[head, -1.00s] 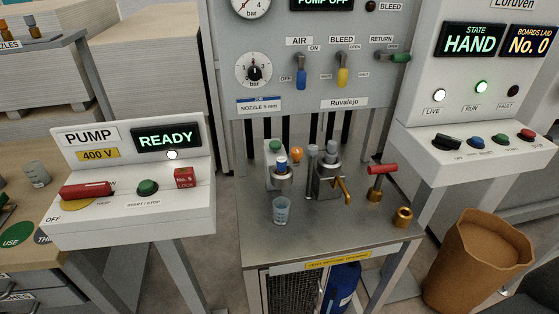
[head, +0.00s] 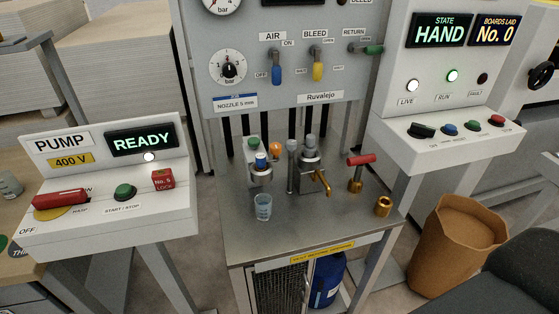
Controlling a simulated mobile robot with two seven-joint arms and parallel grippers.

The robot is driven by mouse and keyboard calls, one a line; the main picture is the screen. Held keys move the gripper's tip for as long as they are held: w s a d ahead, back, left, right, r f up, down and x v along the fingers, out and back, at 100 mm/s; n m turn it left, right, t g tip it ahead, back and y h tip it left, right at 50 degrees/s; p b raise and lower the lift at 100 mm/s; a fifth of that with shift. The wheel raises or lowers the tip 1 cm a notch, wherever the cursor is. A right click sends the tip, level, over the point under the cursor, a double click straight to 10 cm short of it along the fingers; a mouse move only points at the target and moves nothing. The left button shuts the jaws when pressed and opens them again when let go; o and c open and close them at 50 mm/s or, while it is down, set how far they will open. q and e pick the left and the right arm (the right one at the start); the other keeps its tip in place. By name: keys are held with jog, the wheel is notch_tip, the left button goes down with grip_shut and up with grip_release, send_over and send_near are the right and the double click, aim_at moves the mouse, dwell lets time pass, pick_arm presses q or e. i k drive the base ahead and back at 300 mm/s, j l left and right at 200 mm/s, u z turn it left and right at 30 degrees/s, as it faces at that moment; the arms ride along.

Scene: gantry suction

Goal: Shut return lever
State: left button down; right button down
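The return lever (head: 373,50) has a green handle and sits at the upper right of the grey panel (head: 300,105) in the head view, under the RETURN label. Its handle lies horizontal and points right. The blue air lever (head: 276,73) and the yellow bleed lever (head: 318,70) are to its left, and both hang down. Neither of my grippers is in view.
A steel bench (head: 290,235) with small fittings, a red-handled valve (head: 361,160) and a clear cup (head: 263,207) stands below the panel. The pump box (head: 110,215) is at left, the control console (head: 450,135) at right. A brown bin (head: 455,250) stands lower right.

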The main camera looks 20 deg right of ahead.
aim_at(354, 48)
jog(key=z, duration=1.25)
jog(key=l, duration=0.2)
jog(key=k+z, duration=0.05)
